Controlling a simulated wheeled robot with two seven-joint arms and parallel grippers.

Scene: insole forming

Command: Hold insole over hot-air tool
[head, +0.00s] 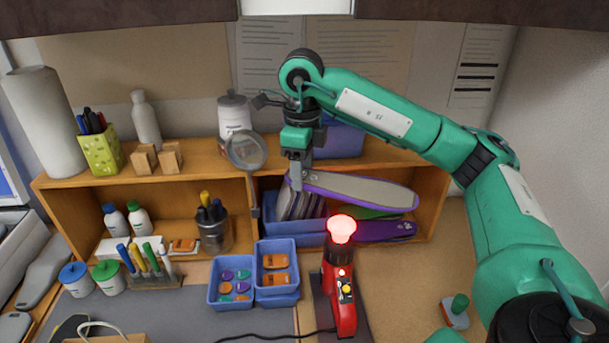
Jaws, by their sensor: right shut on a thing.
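My right gripper (297,181) points down from the green arm and is shut on the left end of an insole (355,190). The insole is grey with a purple edge and lies roughly level, reaching to the right. The red hot-air tool (343,290) stands upright below it, and its round top (342,228) glows red. In the picture the glowing top sits just under the insole's lower edge; I cannot tell the exact gap. My left gripper does not show.
Blue bins (276,275) with small parts stand left of the tool. A wooden shelf (210,172) with bottles and boxes runs behind. A magnifier (247,151) stands left of my right gripper. A black cable (270,335) crosses the front. The bench right of the tool is mostly clear.

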